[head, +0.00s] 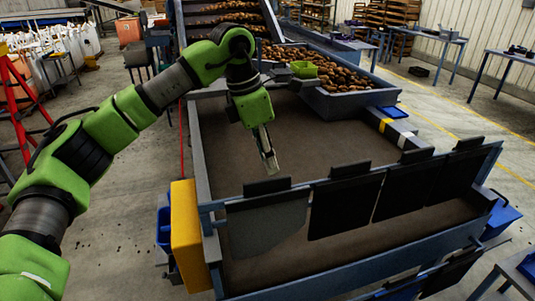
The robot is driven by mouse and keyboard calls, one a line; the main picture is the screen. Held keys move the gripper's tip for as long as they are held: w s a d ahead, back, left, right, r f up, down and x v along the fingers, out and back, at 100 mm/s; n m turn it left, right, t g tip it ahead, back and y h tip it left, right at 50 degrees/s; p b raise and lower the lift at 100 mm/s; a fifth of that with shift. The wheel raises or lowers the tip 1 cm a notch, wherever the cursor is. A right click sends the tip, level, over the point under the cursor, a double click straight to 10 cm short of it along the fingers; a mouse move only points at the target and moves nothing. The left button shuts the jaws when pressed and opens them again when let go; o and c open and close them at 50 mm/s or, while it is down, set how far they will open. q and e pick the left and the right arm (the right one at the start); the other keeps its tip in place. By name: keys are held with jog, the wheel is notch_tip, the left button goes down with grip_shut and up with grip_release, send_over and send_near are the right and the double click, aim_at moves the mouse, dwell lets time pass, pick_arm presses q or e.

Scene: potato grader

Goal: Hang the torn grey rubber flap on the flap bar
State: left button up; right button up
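The grey rubber flap (268,224) hangs at the left end of the blue flap bar (222,203). Its lower edge is uneven and slanted, and it is paler than the black flaps beside it. A dark clip-like block (267,187) sits at its top, on the bar. My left gripper (269,164) points down just above and behind this block, with a small gap seeming to show between them. Its fingers look close together, seen edge-on, and nothing shows in them. My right gripper is not in view.
Several black flaps (345,207) hang along the bar to the right. A yellow box (187,235) stands at the bar's left end. Behind is the open brown bed (330,150) of the grader, with a potato-filled tray (350,103) at the back.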

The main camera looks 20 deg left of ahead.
aim_at(267, 180)
pick_arm(q)
jog(key=shift+f+b, duration=2.55)
jog(key=shift+f, duration=1.45)
grip_shut()
jog(key=shift+r, duration=0.1)
jog(key=shift+r, duration=0.1)
